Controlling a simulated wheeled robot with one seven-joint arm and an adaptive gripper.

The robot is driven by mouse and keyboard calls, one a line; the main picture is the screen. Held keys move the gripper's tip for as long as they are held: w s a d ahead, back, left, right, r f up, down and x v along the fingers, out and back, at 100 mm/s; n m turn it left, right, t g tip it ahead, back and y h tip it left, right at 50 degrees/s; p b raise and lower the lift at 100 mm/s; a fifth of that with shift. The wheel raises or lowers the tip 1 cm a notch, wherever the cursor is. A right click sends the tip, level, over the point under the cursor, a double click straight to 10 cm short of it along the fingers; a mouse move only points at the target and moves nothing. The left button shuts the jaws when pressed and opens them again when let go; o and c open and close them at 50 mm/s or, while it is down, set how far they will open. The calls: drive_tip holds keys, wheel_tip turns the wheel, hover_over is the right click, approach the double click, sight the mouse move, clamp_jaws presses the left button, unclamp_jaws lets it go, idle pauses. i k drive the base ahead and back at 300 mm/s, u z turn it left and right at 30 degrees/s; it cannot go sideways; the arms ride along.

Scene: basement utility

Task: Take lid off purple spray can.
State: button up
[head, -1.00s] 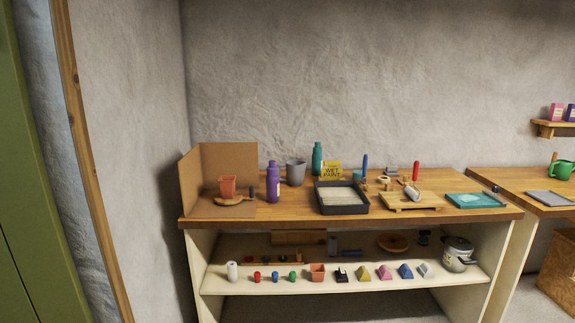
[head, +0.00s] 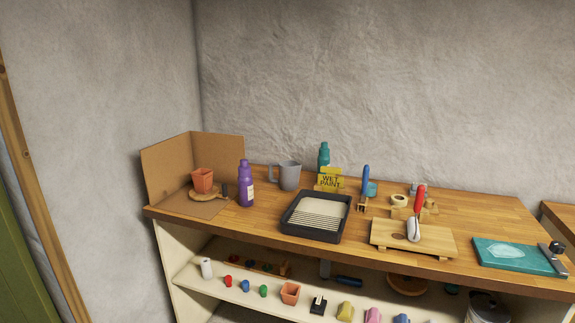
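The purple spray can (head: 246,187) stands upright on the wooden workbench (head: 480,218), near its left end. It has a pale label on its body and a narrower purple top (head: 243,165), which looks like its lid in place. It stands just right of the cardboard corner screen and left of a grey jug. My gripper is not in the head view.
A cardboard screen (head: 165,163) holds a terracotta pot (head: 202,180). A grey jug (head: 289,176), teal bottle (head: 323,156), wet paint sign (head: 329,181) and black paint tray (head: 303,237) are close by. The shelf (head: 235,291) below holds several small items.

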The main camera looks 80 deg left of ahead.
sight(244, 171)
drive_tip(key=i, duration=1.1)
drive_tip(key=u, duration=3.5)
